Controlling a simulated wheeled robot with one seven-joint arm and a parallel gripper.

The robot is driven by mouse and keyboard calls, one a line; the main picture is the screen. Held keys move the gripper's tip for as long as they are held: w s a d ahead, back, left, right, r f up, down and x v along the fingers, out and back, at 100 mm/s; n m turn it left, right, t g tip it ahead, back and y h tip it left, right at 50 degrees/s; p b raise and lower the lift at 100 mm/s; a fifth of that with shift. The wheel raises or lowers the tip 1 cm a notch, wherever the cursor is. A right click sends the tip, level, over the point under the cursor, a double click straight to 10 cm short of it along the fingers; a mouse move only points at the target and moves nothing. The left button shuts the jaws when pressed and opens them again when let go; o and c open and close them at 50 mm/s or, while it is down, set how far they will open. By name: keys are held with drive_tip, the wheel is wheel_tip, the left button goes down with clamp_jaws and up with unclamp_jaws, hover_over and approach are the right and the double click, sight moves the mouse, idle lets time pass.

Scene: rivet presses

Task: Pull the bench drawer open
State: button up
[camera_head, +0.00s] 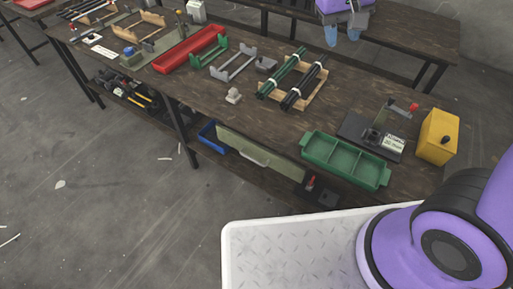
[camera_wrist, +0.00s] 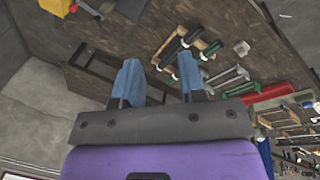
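The bench drawer (camera_head: 240,147) shows in the head view as a long olive-green front panel under the near edge of the wooden workbench (camera_head: 215,110). A pale bar handle (camera_head: 254,158) sits at the middle of its front. The front looks close to the bench edge, with no open inside showing. My gripper (camera_head: 343,34) is high at the top of the head view, above the far side of the bench and well away from the handle. In the wrist view its two blue fingers (camera_wrist: 158,78) stand apart with nothing between them. The drawer cannot be made out in the wrist view.
A green divided tray (camera_head: 345,161) sits on the near bench edge, right of the drawer. A yellow box (camera_head: 437,136) and a small press (camera_head: 375,134) stand near it. A blue bin (camera_head: 211,137) is beside the drawer's left end. Floor left of my white base is clear.

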drive_tip(key=w+a+f+n+t+h, duration=0.1)
drive_tip(key=w+a+f+h, duration=0.2)
drive_tip(key=a+f, duration=0.7)
drive_tip(key=w+a+f+n+h, duration=0.25)
drive_tip(key=a+f, duration=0.35)
drive_tip(key=f, duration=0.9)
drive_tip(key=s+a+f+n+t+h, duration=0.1)
drive_tip(key=a+f+t, duration=0.15)
drive_tip(key=f, duration=0.55)
drive_tip(key=s+a+f+n+t+h, duration=0.1)
drive_tip(key=a+f+t+h, duration=0.15)
drive_tip(key=f, duration=0.45)
drive_tip(key=n+t+y, duration=0.2)
drive_tip(key=n+t, duration=0.2)
drive_tip(key=t, duration=0.1)
approach(257, 161)
drive_tip(key=x, duration=1)
drive_tip(key=shift+w+a+f, duration=0.1)
drive_tip(key=shift+w+f, duration=0.1)
drive_tip(key=shift+f, duration=0.15)
clamp_jaws()
